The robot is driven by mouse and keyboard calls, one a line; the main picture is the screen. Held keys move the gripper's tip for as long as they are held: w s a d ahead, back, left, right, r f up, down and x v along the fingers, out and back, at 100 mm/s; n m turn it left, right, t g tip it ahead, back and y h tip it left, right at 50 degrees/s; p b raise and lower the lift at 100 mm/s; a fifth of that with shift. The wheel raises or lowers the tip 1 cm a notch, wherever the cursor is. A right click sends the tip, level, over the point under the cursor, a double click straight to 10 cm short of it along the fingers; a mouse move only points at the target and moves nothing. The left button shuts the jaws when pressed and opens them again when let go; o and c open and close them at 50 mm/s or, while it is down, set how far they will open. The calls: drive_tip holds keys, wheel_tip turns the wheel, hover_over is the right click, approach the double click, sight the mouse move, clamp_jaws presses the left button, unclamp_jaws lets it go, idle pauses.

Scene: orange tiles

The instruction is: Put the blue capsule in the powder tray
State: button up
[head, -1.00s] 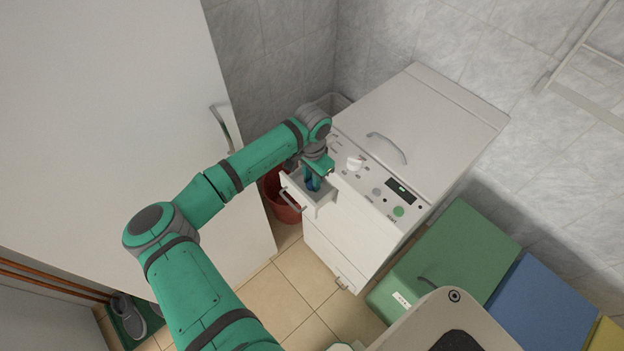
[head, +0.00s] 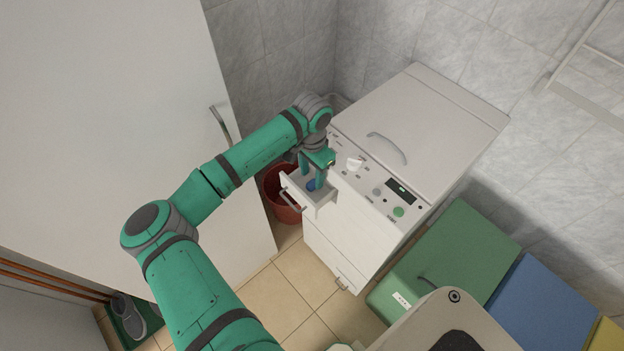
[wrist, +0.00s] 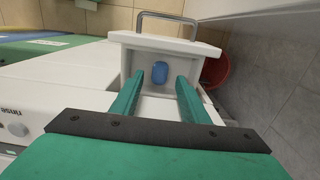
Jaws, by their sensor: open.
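The blue capsule (wrist: 159,73) lies in the pulled-out powder tray (wrist: 125,41) of the white washing machine, on the tray floor near its front wall. In the head view the blue capsule (head: 311,186) shows between the fingers and the tray's front. The powder tray (head: 322,207) stands open at the machine's front. My gripper (head: 314,183) is above the tray. In the wrist view my gripper (wrist: 160,80) has its fingers spread apart, with nothing held between them, and the capsule shows beyond the fingertips.
A red bucket (head: 283,206) stands on the floor beside the tray. A white cabinet door (head: 120,110) is at the left. Green (head: 455,255) and blue (head: 548,305) bins stand right of the washing machine (head: 430,115). The tiled floor (head: 290,290) in front is partly clear.

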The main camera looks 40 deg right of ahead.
sight(312, 183)
wheel_tip(312, 183, up, 9)
drive_tip(key=shift+f, duration=0.15)
idle(0.8)
